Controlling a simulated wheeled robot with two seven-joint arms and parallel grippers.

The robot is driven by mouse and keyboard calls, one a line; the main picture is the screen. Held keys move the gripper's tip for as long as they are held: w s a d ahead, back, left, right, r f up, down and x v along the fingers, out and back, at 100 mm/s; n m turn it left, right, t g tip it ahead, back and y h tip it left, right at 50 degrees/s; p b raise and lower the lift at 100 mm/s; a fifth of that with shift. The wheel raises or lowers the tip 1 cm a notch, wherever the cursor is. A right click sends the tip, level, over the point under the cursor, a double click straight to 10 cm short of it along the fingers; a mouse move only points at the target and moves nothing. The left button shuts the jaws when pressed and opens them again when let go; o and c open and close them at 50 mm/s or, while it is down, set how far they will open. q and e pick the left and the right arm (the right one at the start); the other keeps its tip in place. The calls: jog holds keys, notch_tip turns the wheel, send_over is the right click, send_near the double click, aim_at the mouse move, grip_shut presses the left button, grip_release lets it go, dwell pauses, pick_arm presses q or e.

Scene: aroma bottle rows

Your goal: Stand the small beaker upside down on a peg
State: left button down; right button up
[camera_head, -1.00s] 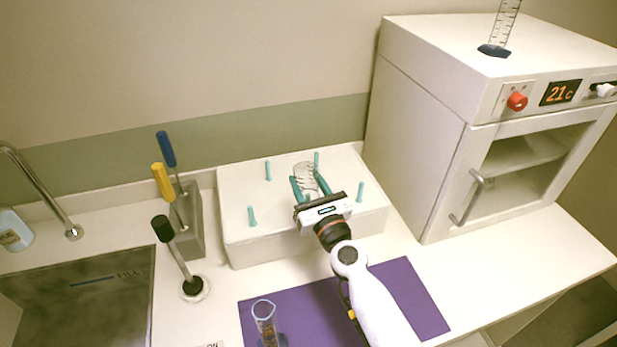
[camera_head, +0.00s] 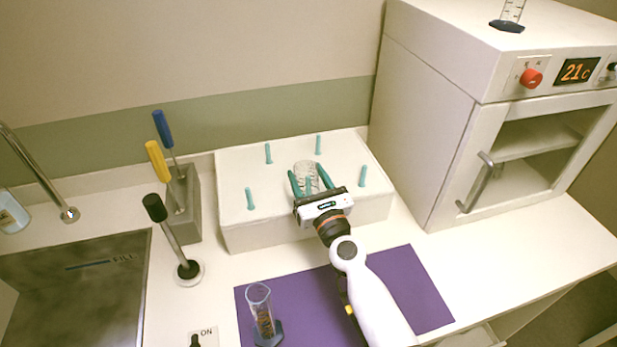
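The small clear beaker (camera_head: 306,168) is at the middle of the white pegboard block (camera_head: 275,220). A teal peg (camera_head: 308,186) shows at the beaker's lower part, and the beaker appears to stand over it. Its rim and base are too faint to tell apart surely. My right gripper (camera_head: 306,175) reaches in from the front, with one teal finger on each side of the beaker. The fingers are spread, with a gap beside the glass. My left gripper is out of view.
Bare teal pegs stand at the back left (camera_head: 268,153), back right (camera_head: 318,145), right (camera_head: 363,175) and left (camera_head: 250,198). A glass cylinder (camera_head: 262,310) stands on the purple mat (camera_head: 415,290). A white oven (camera_head: 430,130) is at right; a screwdriver holder (camera_head: 190,215) and sink (camera_head: 75,290) at left.

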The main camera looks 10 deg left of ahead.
jog(key=shift+o, duration=1.3)
jog(key=v, duration=1.2)
jog(key=shift+d, duration=0.1)
